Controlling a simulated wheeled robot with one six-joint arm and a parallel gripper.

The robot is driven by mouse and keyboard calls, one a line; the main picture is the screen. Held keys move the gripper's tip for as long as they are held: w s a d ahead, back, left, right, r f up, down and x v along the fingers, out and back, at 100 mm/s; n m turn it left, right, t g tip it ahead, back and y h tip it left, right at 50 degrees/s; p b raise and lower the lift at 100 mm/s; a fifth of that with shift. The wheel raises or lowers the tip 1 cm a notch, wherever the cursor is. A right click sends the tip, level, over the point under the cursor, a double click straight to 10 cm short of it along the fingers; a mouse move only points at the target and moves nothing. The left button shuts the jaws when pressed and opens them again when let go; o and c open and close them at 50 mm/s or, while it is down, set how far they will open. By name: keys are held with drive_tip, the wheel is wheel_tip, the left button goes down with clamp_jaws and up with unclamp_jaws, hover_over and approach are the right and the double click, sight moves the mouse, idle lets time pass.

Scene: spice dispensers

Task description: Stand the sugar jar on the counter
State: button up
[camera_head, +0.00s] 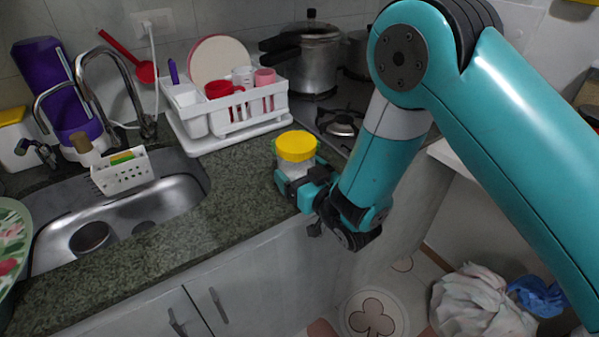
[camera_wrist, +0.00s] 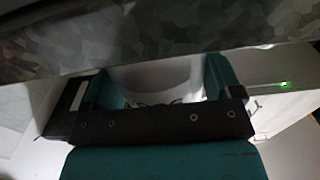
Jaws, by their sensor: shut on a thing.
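The sugar jar (camera_head: 296,148) has a yellow lid and a clear or whitish body. It is upright at the right end of the granite counter (camera_head: 228,190), near the front edge. My gripper (camera_head: 296,184) is shut on the jar's lower body from the front right. In the wrist view the pale jar (camera_wrist: 155,78) sits between the two fingers of my gripper (camera_wrist: 160,88). The counter's edge (camera_wrist: 150,35) crosses the top of that view. The jar's base is hidden by the fingers, so I cannot tell whether it touches the counter.
A white dish rack (camera_head: 232,112) with cups and a plate stands behind and left of the jar. The stove (camera_head: 342,128) with a pressure cooker (camera_head: 312,58) lies behind it. The sink (camera_head: 130,215) is at the left. The counter between sink and jar is clear.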

drive_tip(key=shift+f, duration=0.1)
drive_tip(key=o, duration=1.2)
drive_tip(key=shift+c, duration=0.2)
